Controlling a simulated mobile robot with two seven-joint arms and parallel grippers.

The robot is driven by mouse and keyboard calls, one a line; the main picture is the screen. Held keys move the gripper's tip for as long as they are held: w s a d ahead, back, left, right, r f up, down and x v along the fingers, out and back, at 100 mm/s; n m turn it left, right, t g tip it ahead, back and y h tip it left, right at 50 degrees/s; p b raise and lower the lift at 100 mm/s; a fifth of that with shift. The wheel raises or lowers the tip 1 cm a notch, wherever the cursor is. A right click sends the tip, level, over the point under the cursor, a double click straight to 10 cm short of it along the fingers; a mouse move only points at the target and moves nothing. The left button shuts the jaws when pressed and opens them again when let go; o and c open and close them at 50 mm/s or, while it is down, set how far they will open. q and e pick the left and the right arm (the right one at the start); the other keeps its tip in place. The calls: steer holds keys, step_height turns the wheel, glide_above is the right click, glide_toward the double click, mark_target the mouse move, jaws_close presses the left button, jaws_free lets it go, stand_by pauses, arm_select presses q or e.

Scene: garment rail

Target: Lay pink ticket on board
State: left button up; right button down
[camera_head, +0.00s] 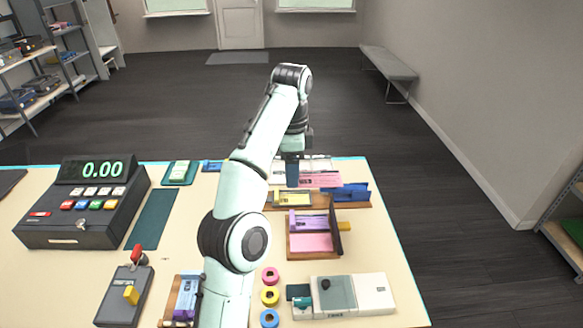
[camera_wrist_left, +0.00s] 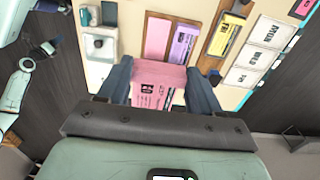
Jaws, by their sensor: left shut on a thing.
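My left gripper (camera_head: 292,182) reaches over the far part of the table. In the wrist view its two dark blue fingers (camera_wrist_left: 160,88) are shut on the pink ticket (camera_wrist_left: 158,76), which has black print. The ticket also shows in the head view (camera_head: 322,179), just right of the fingers. A wooden board (camera_head: 314,254) with a purple ticket (camera_head: 308,222) and a pink area (camera_head: 310,242) lies nearer, right of my arm; it also shows in the wrist view (camera_wrist_left: 146,20). The ticket's height above the table is unclear. My right gripper is not in view.
A yellow ticket (camera_head: 293,198) lies on a wooden strip beyond the board. White printed cards (camera_wrist_left: 248,56) lie near the table's far edge. A cash register (camera_head: 85,205) stands left, a lever box (camera_head: 126,294) in front. Tape rolls (camera_head: 270,296) and a white device (camera_head: 350,295) stand near right.

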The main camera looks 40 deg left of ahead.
arm_select(q)
steer(key=s+a+f+m+b, duration=0.2)
steer(key=s+f+m, duration=0.4)
steer(key=f, duration=0.2)
steer(key=s+a+f+m+b, duration=0.3)
steer(key=s+f+m, duration=0.3)
steer(key=f, duration=0.2)
steer(key=s+a+f+m+b, duration=0.2)
steer(key=s+f+m+b, duration=0.1)
steer(key=s+f+m, duration=0.3)
steer(key=shift+s+a+f, duration=0.1)
steer(key=shift+a+f, duration=0.05)
steer(key=shift+f, duration=0.45)
steer(key=shift+a+f, duration=0.1)
steer(key=shift+f, duration=0.45)
steer(key=shift+f+b, duration=0.85)
steer(key=shift+f, duration=0.15)
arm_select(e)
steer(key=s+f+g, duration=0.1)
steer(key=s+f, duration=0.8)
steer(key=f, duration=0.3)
arm_select(q)
steer(key=shift+f, duration=0.3)
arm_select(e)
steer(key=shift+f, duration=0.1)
